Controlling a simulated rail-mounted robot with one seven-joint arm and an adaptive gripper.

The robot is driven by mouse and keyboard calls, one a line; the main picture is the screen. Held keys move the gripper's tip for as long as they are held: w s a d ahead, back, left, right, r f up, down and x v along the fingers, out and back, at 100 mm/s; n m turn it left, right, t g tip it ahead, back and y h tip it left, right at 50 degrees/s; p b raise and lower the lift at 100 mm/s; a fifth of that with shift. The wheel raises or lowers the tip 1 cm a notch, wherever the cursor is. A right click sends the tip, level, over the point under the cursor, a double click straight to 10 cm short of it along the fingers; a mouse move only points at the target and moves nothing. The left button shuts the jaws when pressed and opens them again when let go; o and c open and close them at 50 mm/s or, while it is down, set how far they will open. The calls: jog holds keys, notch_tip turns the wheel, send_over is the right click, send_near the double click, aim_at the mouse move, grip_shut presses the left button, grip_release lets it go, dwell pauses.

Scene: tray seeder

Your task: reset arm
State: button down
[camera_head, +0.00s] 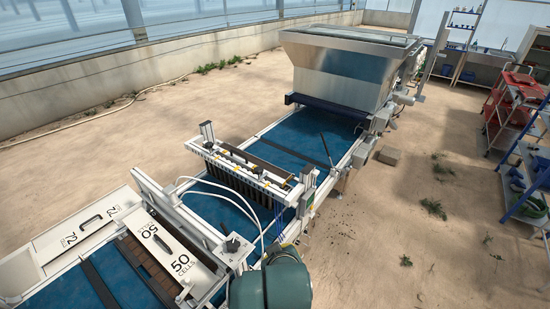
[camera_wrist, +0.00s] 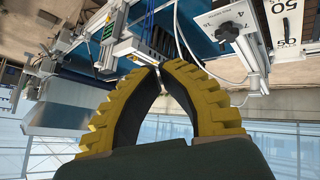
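My gripper (camera_wrist: 160,68) shows in the wrist view as two curved yellow and black fingers. Their tips meet or nearly meet, and nothing shows between them. The wrist view is upside down, with the seeder's frame and blue belt beyond the fingertips. In the head view only a dark green part of my arm shows at the bottom centre, beside the seeder's near right side; the fingers are hidden there. The tray seeder (camera_head: 240,170) runs from the lower left to the upper right, with a row of nozzles over its blue belt (camera_head: 295,140).
A large metal hopper (camera_head: 340,75) stands at the seeder's far end. White plates, one marked 50 cells (camera_head: 165,245), lie at the lower left. Shelves with red and blue items (camera_head: 515,110) stand at the right.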

jog(key=s+d+r+m+t+p, duration=0.1)
jog(key=d+r+t, duration=0.1)
jog(key=r, duration=0.5)
jog(key=s+d+r+m+t, duration=0.1)
jog(key=s+r+t, duration=0.15)
jog(key=r, duration=0.55)
jog(key=s+d+r+m+t+p, duration=0.1)
jog(key=d+r+t, duration=0.1)
jog(key=r, duration=0.5)
jog(key=s+r+m+t, duration=0.1)
jog(key=s+r+t, duration=0.2)
jog(key=s+r, duration=0.2)
jog(key=s+r+m+t+h, duration=0.1)
jog(key=s+r+t, duration=0.3)
jog(key=r, duration=0.8)
jog(key=shift+s+d+r+m, duration=0.3)
jog(key=shift+s+m, duration=0.35)
jog(key=shift+m, duration=0.05)
jog(key=shift+d, duration=0.1)
